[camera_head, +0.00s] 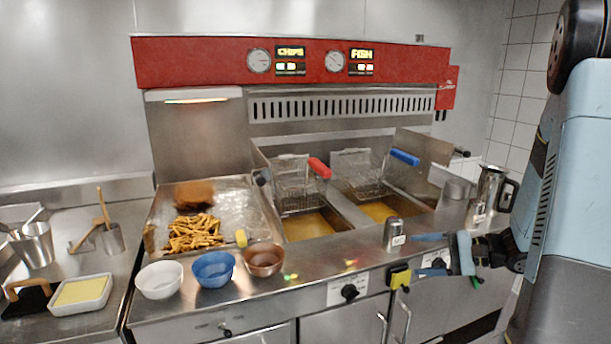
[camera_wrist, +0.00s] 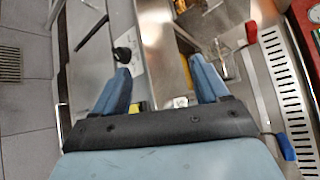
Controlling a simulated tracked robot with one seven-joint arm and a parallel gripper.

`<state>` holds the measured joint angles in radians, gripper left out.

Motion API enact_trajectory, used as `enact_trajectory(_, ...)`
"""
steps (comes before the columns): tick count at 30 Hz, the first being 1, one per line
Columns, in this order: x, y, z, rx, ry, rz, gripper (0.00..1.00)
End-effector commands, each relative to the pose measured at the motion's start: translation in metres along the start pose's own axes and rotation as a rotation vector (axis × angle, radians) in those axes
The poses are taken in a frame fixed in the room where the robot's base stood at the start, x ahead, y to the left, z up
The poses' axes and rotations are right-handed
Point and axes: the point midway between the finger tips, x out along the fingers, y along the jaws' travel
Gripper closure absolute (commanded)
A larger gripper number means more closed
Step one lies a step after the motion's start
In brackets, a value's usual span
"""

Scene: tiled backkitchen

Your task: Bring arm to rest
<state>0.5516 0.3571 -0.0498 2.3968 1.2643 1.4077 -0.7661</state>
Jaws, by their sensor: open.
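My gripper (camera_head: 426,254) is at the right of the head view, over the front edge of the fryer counter, with its blue fingers apart and nothing between them. In the wrist view my gripper (camera_wrist: 159,70) also shows open and empty, with the steel counter edge and a black knob below it. My arm runs up along the right side of the head view. A steel salt shaker (camera_head: 394,234) stands on the counter just left of the fingers. A yellow thing (camera_head: 399,277) shows at the counter front below and left of the fingers.
Two fryer baskets, one with a red handle (camera_head: 319,168) and one with a blue handle (camera_head: 405,157), hang over the oil. Chips (camera_head: 194,233) lie in the tray at left. White (camera_head: 160,280), blue (camera_head: 213,269) and brown (camera_head: 263,260) bowls line the front. A steel jug (camera_head: 489,190) stands at right.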

Motion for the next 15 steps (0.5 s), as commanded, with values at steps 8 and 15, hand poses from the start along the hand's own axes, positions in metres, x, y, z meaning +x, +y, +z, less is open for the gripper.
enact_trajectory(8,0.016,-0.017,0.068,-0.12,-0.088,0.27,0.26)
enact_trajectory(15,0.016,-0.021,0.116,-0.238,-0.1,0.498,0.26)
